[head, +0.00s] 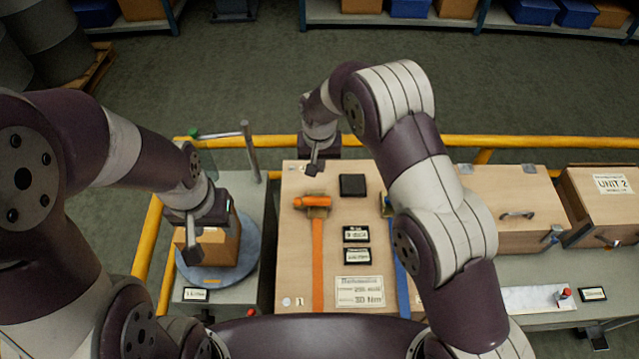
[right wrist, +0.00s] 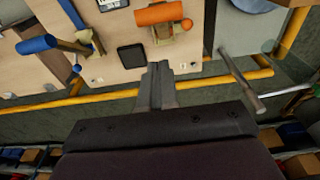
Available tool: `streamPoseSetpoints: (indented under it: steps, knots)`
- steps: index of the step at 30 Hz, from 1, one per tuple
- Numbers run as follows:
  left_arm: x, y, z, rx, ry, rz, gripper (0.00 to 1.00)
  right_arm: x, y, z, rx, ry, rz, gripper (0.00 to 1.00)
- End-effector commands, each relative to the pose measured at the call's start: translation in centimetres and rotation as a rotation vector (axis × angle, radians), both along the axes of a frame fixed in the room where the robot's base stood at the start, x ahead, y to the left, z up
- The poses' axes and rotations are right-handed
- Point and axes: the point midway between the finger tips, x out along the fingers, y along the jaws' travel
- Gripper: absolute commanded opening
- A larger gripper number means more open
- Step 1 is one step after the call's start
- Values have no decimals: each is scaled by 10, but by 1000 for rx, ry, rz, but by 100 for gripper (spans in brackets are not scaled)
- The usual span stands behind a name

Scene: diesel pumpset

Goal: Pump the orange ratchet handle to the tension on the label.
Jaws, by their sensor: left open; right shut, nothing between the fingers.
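The orange ratchet handle (head: 313,202) lies across its ratchet on the wooden panel, with an orange strap (head: 318,262) running down from it. It also shows in the right wrist view (right wrist: 163,14), near the top. The label (head: 359,291) is on the panel at the lower middle; its print is too small to read fully. My right gripper (head: 313,170) is shut and empty, beyond the handle and apart from it; its fingers show in the right wrist view (right wrist: 158,75). My left gripper (head: 192,240) is open beside a cardboard box (head: 222,247).
A blue ratchet handle (right wrist: 37,44) with a blue strap (head: 405,285) is partly behind my right arm. A yellow rail (head: 540,142) and an upright grey bar (head: 250,150) stand nearby. Wooden crates (head: 515,215) are at right.

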Motion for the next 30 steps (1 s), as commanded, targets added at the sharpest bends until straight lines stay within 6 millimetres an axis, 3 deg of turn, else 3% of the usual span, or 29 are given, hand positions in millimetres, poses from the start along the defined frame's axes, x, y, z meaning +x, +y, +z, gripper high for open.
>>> streamPoseSetpoints:
  steps: [6,12,30]
  knots:
    - [0,0,17,0,0,0,53,5,0,-44,-1,2,0,0]
    - [0,0,32,0,0,0,53,-14,-1,-66,-2,2,1,0]
    - [0,0,29,0,0,0,53,-17,0,-78,0,-9,1,0]
